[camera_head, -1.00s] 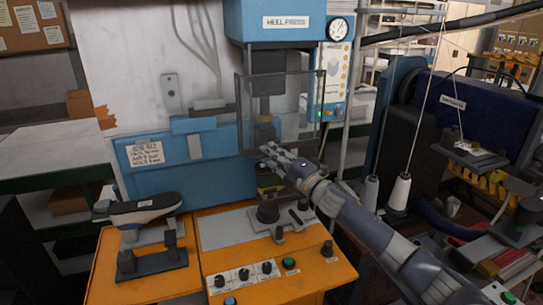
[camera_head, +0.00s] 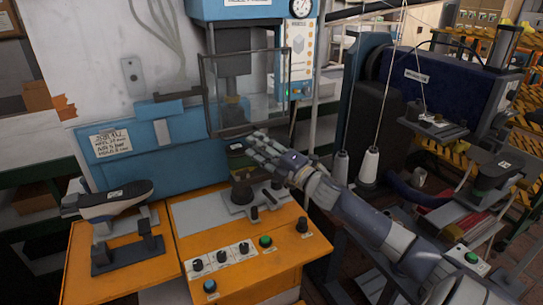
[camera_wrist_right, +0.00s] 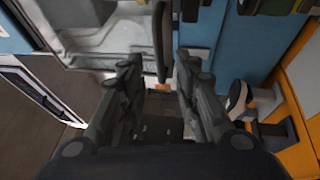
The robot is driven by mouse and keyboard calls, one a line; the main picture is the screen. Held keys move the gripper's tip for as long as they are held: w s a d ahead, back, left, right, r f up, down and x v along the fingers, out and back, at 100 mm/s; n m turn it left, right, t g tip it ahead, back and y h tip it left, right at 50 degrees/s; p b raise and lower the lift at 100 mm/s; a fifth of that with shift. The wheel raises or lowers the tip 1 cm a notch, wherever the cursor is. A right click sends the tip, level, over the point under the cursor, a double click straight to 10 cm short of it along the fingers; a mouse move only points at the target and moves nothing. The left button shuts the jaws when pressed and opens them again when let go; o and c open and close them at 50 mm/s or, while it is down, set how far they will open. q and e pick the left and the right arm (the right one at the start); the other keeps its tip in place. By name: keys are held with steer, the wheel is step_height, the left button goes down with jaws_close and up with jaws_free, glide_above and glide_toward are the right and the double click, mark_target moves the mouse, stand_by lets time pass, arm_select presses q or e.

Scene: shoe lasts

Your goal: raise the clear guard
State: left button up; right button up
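The clear guard (camera_head: 268,88) is a see-through panel with a thin dark frame. It hangs in front of the blue heel press (camera_head: 215,8), before the press's dark column, with its lower edge above the orange base. My right gripper (camera_head: 243,143) is at the guard's lower edge in the head view. In the right wrist view its two fingers (camera_wrist_right: 160,75) are apart, and a dark bar (camera_wrist_right: 161,40) shows between them with gaps on both sides. I cannot tell whether they touch it. My left gripper is not in view.
A dark shoe (camera_head: 116,197) sits on a stand at the left of the orange console (camera_head: 235,270), which has knobs and buttons. White thread cones (camera_head: 369,165) and a dark machine (camera_head: 440,95) stand to the right, close to my right arm.

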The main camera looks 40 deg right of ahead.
steer(key=v, duration=0.5)
stand_by(0.6)
